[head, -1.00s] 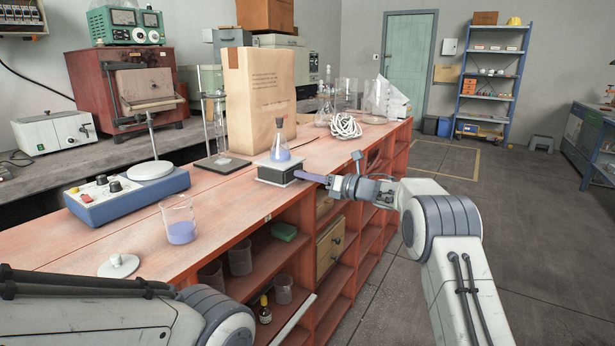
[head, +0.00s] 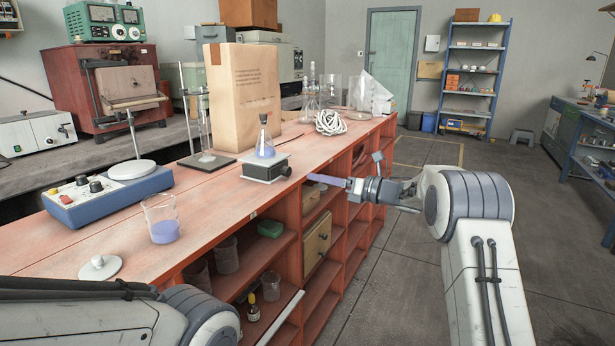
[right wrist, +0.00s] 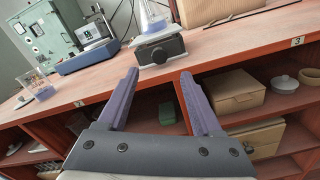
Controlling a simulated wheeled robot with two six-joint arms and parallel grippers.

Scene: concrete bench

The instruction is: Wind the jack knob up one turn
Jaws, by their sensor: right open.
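The lab jack (head: 266,168) is a low grey-topped, dark-sided stand on the red bench, with a flask of lilac liquid (head: 264,142) upright on it. Its dark round knob (head: 286,171) sticks out on the side facing my right gripper. My right gripper (head: 312,179) is open and empty, to the right of the knob and apart from it, out past the bench edge. In the right wrist view the jack (right wrist: 161,49) lies beyond the two purple fingers (right wrist: 158,82), with the knob (right wrist: 159,56) facing me between their tips. My left arm shows at lower left, but its gripper does not.
The red bench (head: 207,200) carries a blue stirrer (head: 110,196), a beaker of lilac liquid (head: 163,218), a white lid (head: 100,267), a paper bag (head: 244,95) and coiled white cord (head: 330,122). Open shelves lie below.

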